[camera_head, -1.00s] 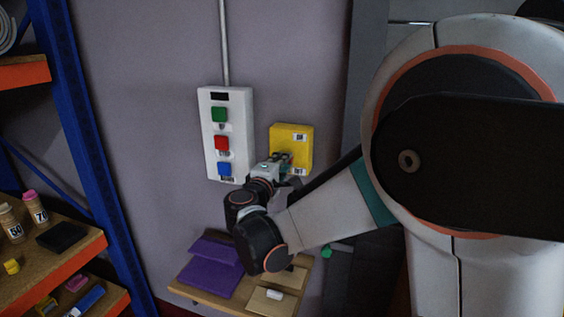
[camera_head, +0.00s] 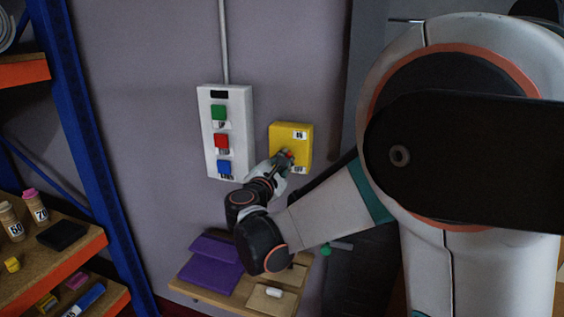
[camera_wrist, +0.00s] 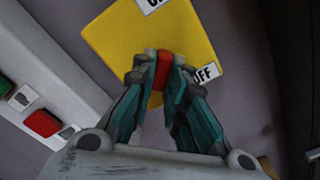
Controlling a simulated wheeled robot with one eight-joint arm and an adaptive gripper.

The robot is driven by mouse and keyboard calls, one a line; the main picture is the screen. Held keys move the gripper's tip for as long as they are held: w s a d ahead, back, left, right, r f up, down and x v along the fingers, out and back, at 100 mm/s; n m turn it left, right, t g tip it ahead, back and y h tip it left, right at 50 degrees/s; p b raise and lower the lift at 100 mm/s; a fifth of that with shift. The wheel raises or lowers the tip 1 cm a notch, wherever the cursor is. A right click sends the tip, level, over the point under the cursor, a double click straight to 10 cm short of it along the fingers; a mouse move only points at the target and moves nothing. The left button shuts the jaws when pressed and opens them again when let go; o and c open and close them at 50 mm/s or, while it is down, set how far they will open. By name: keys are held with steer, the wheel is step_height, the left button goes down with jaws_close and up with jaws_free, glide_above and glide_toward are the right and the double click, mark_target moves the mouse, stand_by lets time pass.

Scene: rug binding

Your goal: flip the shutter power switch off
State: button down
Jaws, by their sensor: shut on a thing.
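The shutter power switch is a yellow box (camera_head: 302,141) on the wall, with an upper label and a lower label that reads OFF in the wrist view. Its red lever (camera_wrist: 162,70) shows between the fingertips in the wrist view, where the yellow plate (camera_wrist: 130,40) fills the upper middle. My gripper (camera_head: 285,158) is at the lower part of the box. In the wrist view my gripper (camera_wrist: 161,75) is shut on the red lever, one finger on each side. The lever's base is partly hidden by the fingers.
A white panel (camera_head: 208,145) with green, red and blue buttons hangs just left of the yellow box. A small wooden shelf (camera_head: 195,288) with purple pieces is below. A blue and orange rack (camera_head: 85,150) stands at the left.

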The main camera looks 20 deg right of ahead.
steer(key=shift+f, duration=0.1)
stand_by(0.3)
steer(key=c, duration=1.6)
jaws_free()
steer(key=v, duration=0.7)
steer(key=shift+s+a, duration=0.15)
steer(key=shift+s, duration=0.1)
